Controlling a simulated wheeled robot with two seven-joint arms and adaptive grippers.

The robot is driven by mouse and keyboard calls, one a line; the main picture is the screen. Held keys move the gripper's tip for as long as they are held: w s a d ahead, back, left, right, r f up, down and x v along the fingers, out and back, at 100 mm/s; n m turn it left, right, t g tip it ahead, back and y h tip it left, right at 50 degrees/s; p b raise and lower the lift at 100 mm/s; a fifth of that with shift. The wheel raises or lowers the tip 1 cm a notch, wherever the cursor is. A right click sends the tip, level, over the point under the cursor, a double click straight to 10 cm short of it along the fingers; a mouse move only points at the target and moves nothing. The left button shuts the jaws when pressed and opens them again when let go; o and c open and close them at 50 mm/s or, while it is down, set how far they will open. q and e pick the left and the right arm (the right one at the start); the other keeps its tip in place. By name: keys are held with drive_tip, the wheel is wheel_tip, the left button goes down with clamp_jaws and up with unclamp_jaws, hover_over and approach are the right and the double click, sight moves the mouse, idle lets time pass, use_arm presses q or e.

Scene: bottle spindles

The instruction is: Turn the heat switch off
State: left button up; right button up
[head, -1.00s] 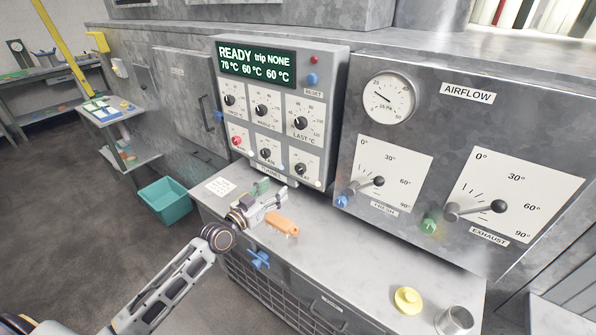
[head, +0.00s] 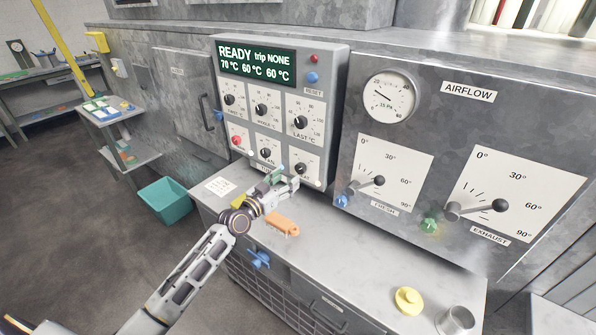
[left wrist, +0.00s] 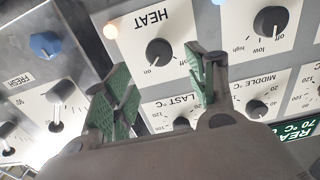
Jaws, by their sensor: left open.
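The heat switch is a black rotary knob (left wrist: 159,52) on a white plate marked HEAT, upside down in the left wrist view, with "on" and "off" labels. Its pointer seems to lie toward "on". A warm lamp (left wrist: 110,31) glows beside the plate. In the head view the heat knob (head: 301,169) is at the lower right of the control box (head: 341,105). My left gripper (head: 286,180) is just in front of the box's lower edge. Its green-padded fingers (left wrist: 158,58) are open, on either side of the knob in the wrist picture; contact cannot be told. My right gripper is not in view.
Several other knobs, including the fan knob (head: 265,153), crowd the box. An orange object (head: 282,224) lies on the bench below my gripper. The airflow panel (head: 421,122) with two levers is to the right. A yellow knobbed piece (head: 407,300) and metal cup (head: 454,320) stand farther right.

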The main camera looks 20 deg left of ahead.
sight(299, 169)
use_arm(q)
drive_tip(key=shift+x, duration=1.1)
drive_tip(key=shift+w+d, duration=0.2)
drive_tip(key=shift+w, duration=0.35)
drive_tip(key=shift+w+d+b, duration=0.25)
drive_tip(key=shift+w+b, duration=0.1)
drive_tip(key=shift+w, duration=0.3)
drive_tip(key=shift+x, duration=1.15)
drive_tip(key=shift+w+d, duration=0.1)
drive_tip(key=shift+w, duration=0.15)
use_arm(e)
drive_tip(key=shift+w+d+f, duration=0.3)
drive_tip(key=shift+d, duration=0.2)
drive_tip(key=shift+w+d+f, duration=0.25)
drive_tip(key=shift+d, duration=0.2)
